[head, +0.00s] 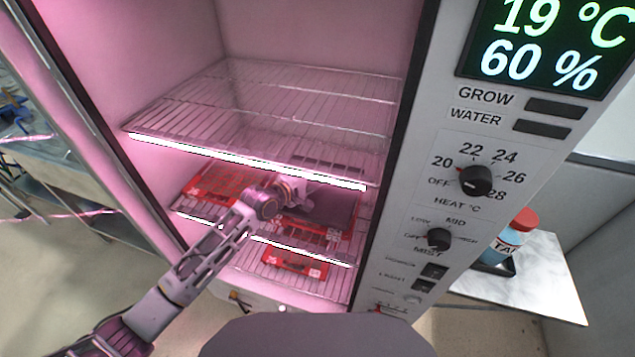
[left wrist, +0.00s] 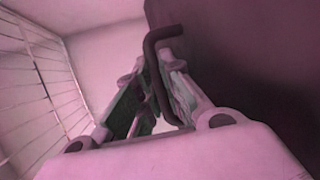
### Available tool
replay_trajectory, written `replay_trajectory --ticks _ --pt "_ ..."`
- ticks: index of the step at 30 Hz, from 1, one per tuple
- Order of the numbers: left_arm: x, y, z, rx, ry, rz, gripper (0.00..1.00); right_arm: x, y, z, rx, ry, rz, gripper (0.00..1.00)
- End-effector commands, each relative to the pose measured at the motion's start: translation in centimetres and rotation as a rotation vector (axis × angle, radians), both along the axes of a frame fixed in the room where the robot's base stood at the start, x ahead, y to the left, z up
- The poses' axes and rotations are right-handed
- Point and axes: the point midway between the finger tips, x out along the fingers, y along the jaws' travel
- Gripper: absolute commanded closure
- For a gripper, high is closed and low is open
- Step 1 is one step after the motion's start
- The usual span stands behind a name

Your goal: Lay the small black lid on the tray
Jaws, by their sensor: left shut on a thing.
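The small black lid (head: 333,203) shows as a dark panel inside the lit pink cabinet, over the red tray (head: 322,232) on the right of the middle shelf. My left gripper (head: 300,197) reaches in beside the lid, its fingertips hard to make out there. In the left wrist view my left gripper (left wrist: 158,88) is shut on the lid's dark bent handle (left wrist: 153,62). The lid's dark face (left wrist: 240,60) fills the right of that view. Whether the lid touches the tray I cannot tell. My right gripper is not in view.
Another red tray (head: 217,182) lies left on the same shelf, and a smaller red one (head: 296,263) sits lower. A wire shelf (head: 270,110) spans above my arm. The control panel (head: 470,140) stands right, with a blue bottle (head: 508,243) beyond it.

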Motion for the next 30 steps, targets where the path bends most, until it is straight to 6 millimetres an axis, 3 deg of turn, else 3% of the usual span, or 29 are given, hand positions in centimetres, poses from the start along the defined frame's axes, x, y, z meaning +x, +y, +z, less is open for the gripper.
replay_trajectory --ticks 6,18,19,24,30 --pt "-0.1 -0.4 -1.3 0.000 -0.004 0.001 1.00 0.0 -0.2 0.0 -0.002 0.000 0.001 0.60" --pt "-0.1 -0.4 -1.5 0.000 -0.002 0.001 1.00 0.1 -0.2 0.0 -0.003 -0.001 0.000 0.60" --pt "-0.1 -0.4 -1.6 0.000 -0.002 0.001 0.89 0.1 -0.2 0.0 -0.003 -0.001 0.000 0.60" --pt "-0.1 -0.4 -1.6 0.000 -0.002 0.001 0.69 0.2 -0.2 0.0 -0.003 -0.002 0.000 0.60" --pt "-0.1 -0.4 -1.6 0.001 -0.001 0.000 0.69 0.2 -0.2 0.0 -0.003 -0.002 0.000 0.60"
